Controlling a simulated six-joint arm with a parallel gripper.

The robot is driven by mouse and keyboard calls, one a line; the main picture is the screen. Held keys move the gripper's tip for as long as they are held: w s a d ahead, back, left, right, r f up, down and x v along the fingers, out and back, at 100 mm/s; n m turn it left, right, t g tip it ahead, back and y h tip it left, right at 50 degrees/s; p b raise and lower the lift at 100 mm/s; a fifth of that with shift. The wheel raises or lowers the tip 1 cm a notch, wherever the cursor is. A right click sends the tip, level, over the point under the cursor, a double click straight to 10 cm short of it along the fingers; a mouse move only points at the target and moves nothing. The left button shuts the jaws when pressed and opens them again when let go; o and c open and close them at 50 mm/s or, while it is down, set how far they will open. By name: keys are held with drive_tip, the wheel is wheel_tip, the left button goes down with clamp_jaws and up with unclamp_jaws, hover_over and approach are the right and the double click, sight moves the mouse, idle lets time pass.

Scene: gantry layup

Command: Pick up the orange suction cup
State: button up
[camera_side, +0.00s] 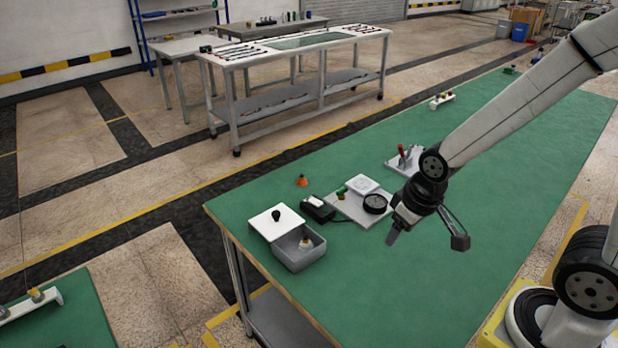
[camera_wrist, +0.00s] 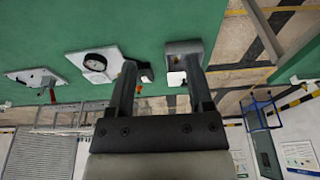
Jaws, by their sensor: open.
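The orange suction cup (camera_side: 302,181) is a small orange cone with a dark top, standing on the green table (camera_side: 330,270) near its far left edge. In the wrist view a small orange spot that looks like the cup (camera_wrist: 139,88) shows beside the left finger, partly hidden. My gripper (camera_side: 428,238) is open and empty above the table, in front and to the right of the cup and well apart from it. Its two spread fingers also show in the wrist view (camera_wrist: 161,68).
A black device (camera_side: 318,209) stands just in front of the cup. Left of it is a grey box (camera_side: 302,257) with a white, black-knobbed lid (camera_side: 275,222). A grey plate (camera_side: 352,207) with a round dial lies to the right, with a red-handled clamp (camera_side: 402,152) beyond. The table's front middle is clear.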

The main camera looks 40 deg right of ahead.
idle(0.3)
drive_tip(key=w+d+f+m+t, duration=0.2)
drive_tip(key=w+m+t, duration=0.1)
drive_tip(key=w+m, duration=0.9)
drive_tip(key=w+d+f+m+t, duration=0.1)
drive_tip(key=w+f+m+t, duration=0.2)
drive_tip(key=w+m, duration=0.9)
drive_tip(key=m+t+h, duration=0.3)
drive_tip(key=m+h, duration=0.2)
drive_tip(key=m, duration=1.1)
approach(302, 175)
drive_tip(key=shift+w+a+f, duration=0.1)
drive_tip(key=shift+w+f, duration=0.25)
drive_tip(key=shift+w, duration=0.2)
drive_tip(key=shift+w+d+f+m+t+h, duration=0.1)
drive_tip(key=shift+d+f+m+t+h, duration=0.2)
drive_tip(key=shift+m+t+h, duration=0.15)
drive_tip(key=shift+w, duration=0.15)
drive_tip(key=shift+x, duration=1.15)
